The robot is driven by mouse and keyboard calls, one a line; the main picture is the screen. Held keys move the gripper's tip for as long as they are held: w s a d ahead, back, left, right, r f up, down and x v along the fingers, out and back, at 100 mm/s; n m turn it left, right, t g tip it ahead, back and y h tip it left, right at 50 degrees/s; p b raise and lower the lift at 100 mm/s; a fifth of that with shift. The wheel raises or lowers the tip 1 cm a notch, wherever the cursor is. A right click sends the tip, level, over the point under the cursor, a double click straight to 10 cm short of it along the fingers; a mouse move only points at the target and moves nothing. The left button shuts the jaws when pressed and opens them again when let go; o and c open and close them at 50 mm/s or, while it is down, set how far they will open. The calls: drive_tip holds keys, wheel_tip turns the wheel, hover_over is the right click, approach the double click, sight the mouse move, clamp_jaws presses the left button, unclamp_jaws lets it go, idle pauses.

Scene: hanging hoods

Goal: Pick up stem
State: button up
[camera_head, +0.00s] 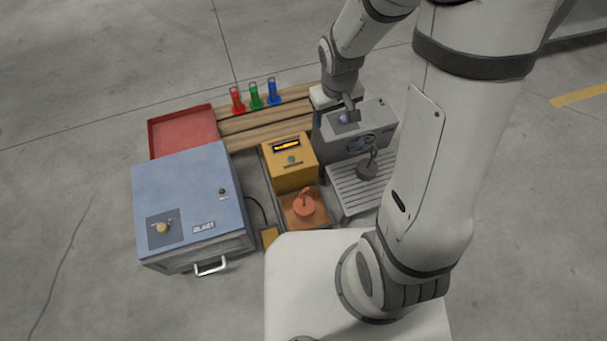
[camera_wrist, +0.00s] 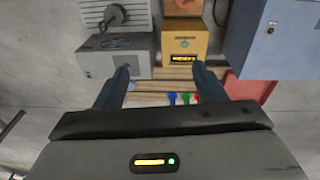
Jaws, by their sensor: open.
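No part is plainly marked as the stem. An orange round piece with an upright post (camera_head: 304,204) stands on the orange-brown plate before the yellow box. A similar dark grey piece (camera_head: 367,169) stands on the slatted grey tray; it also shows in the wrist view (camera_wrist: 114,16). Red (camera_head: 237,101), green (camera_head: 255,97) and blue (camera_head: 273,92) upright pieces stand on the wooden slats. My gripper (camera_head: 346,106) is over the grey machine's back edge in the head view. In the wrist view my gripper (camera_wrist: 160,76) is open, its fingers apart with nothing between them.
A yellow box (camera_head: 290,160) stands between the blue cabinet (camera_head: 185,195) and the grey machine (camera_head: 357,138). A red tray (camera_head: 183,108) lies at the back left. The slatted grey tray (camera_head: 347,197) is in front of the machine. The surrounding floor is clear.

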drive_tip(key=w+a+f+n+b, duration=0.1)
drive_tip(key=a+f+b, duration=0.15)
drive_tip(key=f, duration=0.75)
drive_tip(key=a+f+n+b, duration=0.1)
drive_tip(key=f+b, duration=0.3)
drive_tip(key=f, duration=0.7)
drive_tip(key=n+g+b, duration=0.1)
drive_tip(key=n+b, duration=0.1)
drive_tip(key=b, duration=0.4)
hover_over(304, 196)
wheel_tip(304, 196, down, 17)
wheel_tip(304, 196, down, 8)
drive_tip(key=b, duration=0.6)
drive_tip(key=shift+w+r, duration=0.1)
drive_tip(key=shift+r, duration=0.1)
drive_tip(key=shift+c, duration=0.2)
clamp_jaws()
